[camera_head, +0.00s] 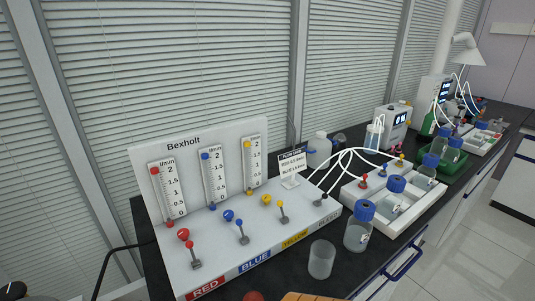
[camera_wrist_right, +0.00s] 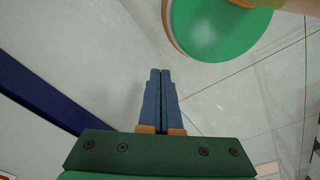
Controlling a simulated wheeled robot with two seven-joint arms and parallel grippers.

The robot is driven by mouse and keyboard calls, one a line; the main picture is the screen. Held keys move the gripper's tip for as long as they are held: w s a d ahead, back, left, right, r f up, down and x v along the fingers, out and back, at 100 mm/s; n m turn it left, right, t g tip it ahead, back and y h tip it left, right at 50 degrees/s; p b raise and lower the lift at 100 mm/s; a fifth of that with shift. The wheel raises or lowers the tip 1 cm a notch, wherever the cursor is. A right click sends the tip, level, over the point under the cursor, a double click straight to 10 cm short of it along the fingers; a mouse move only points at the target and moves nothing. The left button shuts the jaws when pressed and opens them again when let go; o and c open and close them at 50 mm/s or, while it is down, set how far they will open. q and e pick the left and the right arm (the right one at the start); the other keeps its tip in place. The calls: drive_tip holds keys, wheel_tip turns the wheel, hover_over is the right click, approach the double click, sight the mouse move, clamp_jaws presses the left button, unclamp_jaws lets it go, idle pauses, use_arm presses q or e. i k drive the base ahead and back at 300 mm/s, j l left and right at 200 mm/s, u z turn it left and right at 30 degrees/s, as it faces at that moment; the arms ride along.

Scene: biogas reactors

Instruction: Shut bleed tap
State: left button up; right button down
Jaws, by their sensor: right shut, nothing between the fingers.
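The white Bexholt panel (camera_head: 200,143) stands on the dark bench in the head view. Its sloping base carries red, blue and yellow levers and, at the right end, a small dark tap (camera_head: 320,201) above a grey label that is hard to read, probably the bleed tap. The tap's exact lever position is too small to tell. My right gripper (camera_wrist_right: 160,72) shows in the right wrist view, its blue fingers together and empty, with pale floor behind them. It is away from the tap. My left gripper is not in view.
An empty clear beaker (camera_head: 321,260) and a blue-capped bottle (camera_head: 359,226) stand in front of the panel's right end. A white tray (camera_head: 425,215) with bottles and tubes lies to the right. A small sign (camera_head: 291,168) stands behind the tap. A green round surface (camera_wrist_right: 215,25) shows in the wrist view.

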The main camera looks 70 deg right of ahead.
sight(325, 196)
drive_tip(key=z, duration=2.7)
